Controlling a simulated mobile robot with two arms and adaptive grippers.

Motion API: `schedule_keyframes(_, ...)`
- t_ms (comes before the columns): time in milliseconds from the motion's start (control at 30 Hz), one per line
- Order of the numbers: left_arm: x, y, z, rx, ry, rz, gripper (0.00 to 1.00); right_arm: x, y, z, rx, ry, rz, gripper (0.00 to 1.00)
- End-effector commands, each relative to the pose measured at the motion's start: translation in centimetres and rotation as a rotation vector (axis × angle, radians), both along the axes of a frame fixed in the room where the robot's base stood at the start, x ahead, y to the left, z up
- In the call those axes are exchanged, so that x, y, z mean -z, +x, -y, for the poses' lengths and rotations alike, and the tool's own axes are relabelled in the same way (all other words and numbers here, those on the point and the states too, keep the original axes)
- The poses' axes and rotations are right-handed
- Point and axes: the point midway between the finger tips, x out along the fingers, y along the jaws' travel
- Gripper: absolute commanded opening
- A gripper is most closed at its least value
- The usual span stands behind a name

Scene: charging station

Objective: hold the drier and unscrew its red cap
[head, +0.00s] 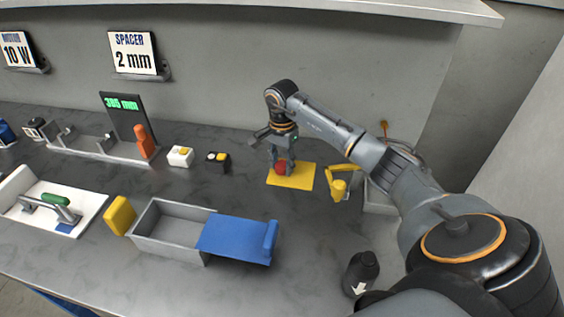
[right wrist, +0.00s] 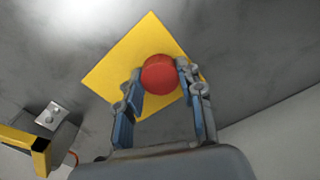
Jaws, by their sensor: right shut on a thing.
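The red cap (head: 281,168) is between the fingers of my right gripper (head: 283,160), over a yellow square mat (head: 301,179) on the counter. In the right wrist view the red cap (right wrist: 159,74) looks round, and the fingers of the right gripper (right wrist: 160,85) are shut on it from both sides. I cannot tell whether it touches the mat. No drier body shows clearly under the cap. My left gripper is not in view.
A yellow bracket-like fixture (head: 341,185) stands just right of the mat. A black bottle-shaped object (head: 360,272) with a white arrow stands at the front right. A grey box (head: 168,243) with a blue lid (head: 238,238) lies front centre. Small button blocks (head: 181,156) stand left of the mat.

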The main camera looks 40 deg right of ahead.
Motion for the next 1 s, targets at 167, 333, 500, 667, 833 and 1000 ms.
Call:
schedule_keyframes(167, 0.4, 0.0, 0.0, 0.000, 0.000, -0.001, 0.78, 0.5, 0.0, 0.0, 0.000, 0.000, 0.000, 0.00)
schedule_keyframes(333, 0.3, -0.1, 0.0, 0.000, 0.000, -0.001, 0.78, 0.3, 0.0, 0.0, 0.000, 0.001, 0.000, 0.60)
schedule_keyframes(500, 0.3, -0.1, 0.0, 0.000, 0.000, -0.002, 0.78, 0.3, 0.0, 0.0, 0.000, 0.001, 0.000, 0.60)
schedule_keyframes(667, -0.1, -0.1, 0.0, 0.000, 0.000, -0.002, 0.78, -0.1, 0.0, 0.0, 0.000, 0.001, 0.000, 0.60)
schedule_keyframes(833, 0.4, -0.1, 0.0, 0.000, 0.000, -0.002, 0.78, -2.3, 0.1, 0.1, -0.001, -0.002, 0.006, 0.60)
schedule_keyframes(1000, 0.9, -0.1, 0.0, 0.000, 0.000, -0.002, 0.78, -6.1, 0.1, 0.1, 0.000, -0.001, 0.007, 0.60)
